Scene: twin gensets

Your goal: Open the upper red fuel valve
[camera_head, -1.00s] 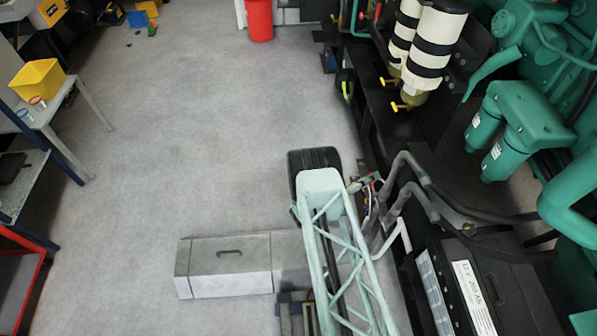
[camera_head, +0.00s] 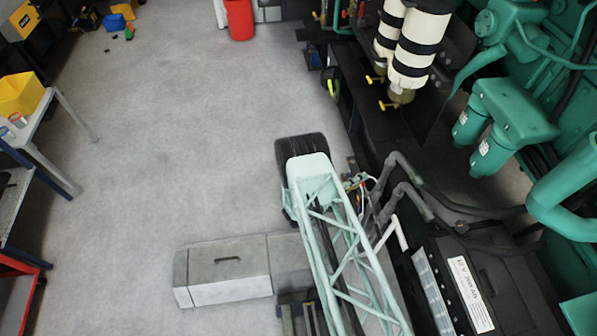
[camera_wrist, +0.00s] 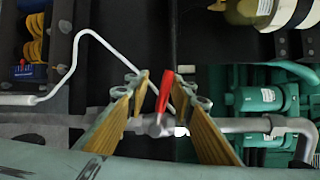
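In the wrist view a red valve lever (camera_wrist: 165,92) points up from a metal valve body (camera_wrist: 152,126) on a grey horizontal pipe (camera_wrist: 235,124). I cannot tell from this view whether it is the upper valve. My gripper (camera_wrist: 168,88) is open, with its two yellowish fingers on either side of the lever. A gap shows on both sides of the lever, and I see no contact. In the head view my arm reaches to the genset's edge, where the valve is too small to make out.
Bent grey pipes (camera_head: 408,190) and a black battery (camera_head: 470,285) lie right of my arm. Green filters (camera_head: 495,135) and cream cylinders (camera_head: 418,48) stand beyond. A thin white bent rod (camera_wrist: 75,55) runs left of the fingers.

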